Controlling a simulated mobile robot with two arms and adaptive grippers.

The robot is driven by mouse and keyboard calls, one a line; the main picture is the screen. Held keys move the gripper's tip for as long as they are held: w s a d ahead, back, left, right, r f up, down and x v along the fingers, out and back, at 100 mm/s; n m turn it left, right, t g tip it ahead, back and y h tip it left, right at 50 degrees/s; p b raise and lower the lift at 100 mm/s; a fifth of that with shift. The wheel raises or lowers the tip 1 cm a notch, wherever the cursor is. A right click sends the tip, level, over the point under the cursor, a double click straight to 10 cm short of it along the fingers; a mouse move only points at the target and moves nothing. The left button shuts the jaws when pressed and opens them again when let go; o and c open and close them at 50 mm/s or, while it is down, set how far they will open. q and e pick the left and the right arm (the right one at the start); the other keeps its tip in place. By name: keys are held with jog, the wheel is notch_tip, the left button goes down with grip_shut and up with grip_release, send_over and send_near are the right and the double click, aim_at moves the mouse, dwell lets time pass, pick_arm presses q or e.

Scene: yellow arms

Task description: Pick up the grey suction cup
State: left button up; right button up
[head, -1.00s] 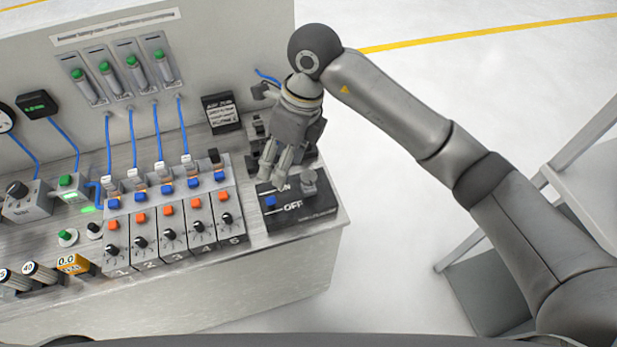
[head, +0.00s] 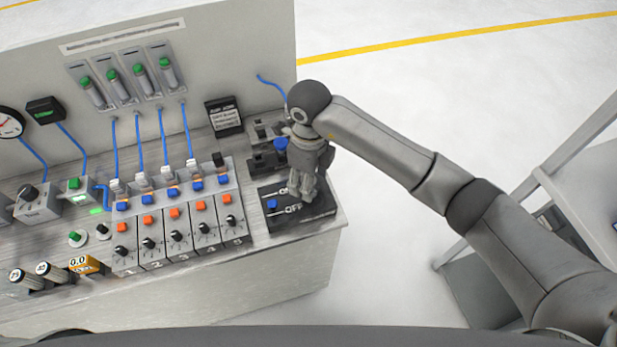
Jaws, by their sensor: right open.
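My right gripper (head: 307,196) points down over the right part of a black panel (head: 290,220) with ON and OFF lettering, at the right end of the bench. Its fingers are open. The grey suction cup, seen earlier on the right side of this panel, is now hidden behind or between the fingers. I cannot tell whether the fingers touch it. My left gripper is out of view.
A blue knob (head: 281,145) and black holders (head: 265,160) stand behind the panel, close to my right gripper. Numbered switch modules (head: 178,237) fill the bench to the left.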

jog(key=shift+f, duration=1)
jog(key=c, duration=0.9)
jog(key=shift+r, duration=0.1)
